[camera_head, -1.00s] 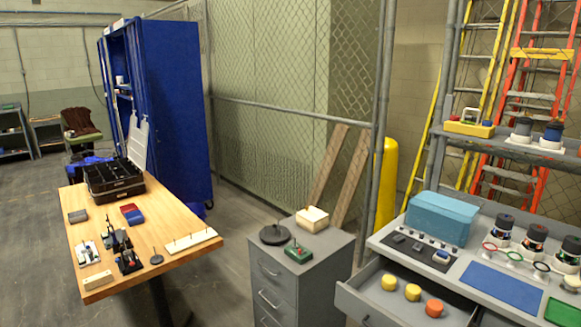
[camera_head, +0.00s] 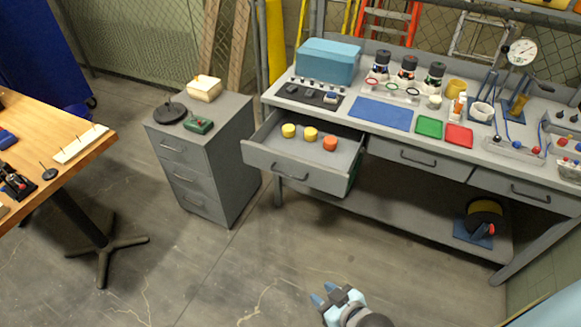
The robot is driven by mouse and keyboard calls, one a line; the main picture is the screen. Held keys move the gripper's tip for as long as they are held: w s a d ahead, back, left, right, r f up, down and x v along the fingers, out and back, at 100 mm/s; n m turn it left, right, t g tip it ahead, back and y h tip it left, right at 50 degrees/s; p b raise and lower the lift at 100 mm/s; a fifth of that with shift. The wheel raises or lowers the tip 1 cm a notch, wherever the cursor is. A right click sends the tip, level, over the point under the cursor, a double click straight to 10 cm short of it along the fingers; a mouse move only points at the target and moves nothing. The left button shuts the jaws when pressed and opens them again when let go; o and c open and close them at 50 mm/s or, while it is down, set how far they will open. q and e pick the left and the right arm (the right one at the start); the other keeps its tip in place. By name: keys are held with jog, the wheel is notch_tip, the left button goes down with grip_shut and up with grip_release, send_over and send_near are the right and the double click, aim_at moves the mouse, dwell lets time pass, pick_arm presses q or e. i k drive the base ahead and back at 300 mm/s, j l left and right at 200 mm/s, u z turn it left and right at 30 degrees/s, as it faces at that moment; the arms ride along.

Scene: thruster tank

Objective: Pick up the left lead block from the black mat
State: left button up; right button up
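The black mat (camera_head: 311,97) lies on the grey workbench, in front of the blue box and left of the blue pad. A small dark block (camera_head: 292,89) sits at its left end; I take this for the left lead block. Another small item with a pale part (camera_head: 330,98) sits at its right end. Details are too small to tell. My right gripper (camera_head: 322,294) is at the bottom middle, above the floor, well short of the bench. Its two blue fingertips are apart with nothing between them. My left gripper is not in view.
An open drawer (camera_head: 262,158) with yellow and orange pucks juts out below the mat. A grey cabinet (camera_head: 203,165) stands left of the bench. The blue box (camera_head: 328,62) stands behind the mat. The wooden table (camera_head: 95,155) is at far left. The floor between is clear.

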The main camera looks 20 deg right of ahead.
aim_at(292, 88)
jog(key=i+j+z, duration=0.3)
jog(key=i+j, duration=0.15)
jog(key=i, duration=0.2)
jog(key=i+j+z, duration=0.3)
jog(key=i+j, duration=0.25)
jog(key=i+j+z, duration=0.25)
jog(key=i+j, duration=0.25)
jog(key=j, duration=0.35)
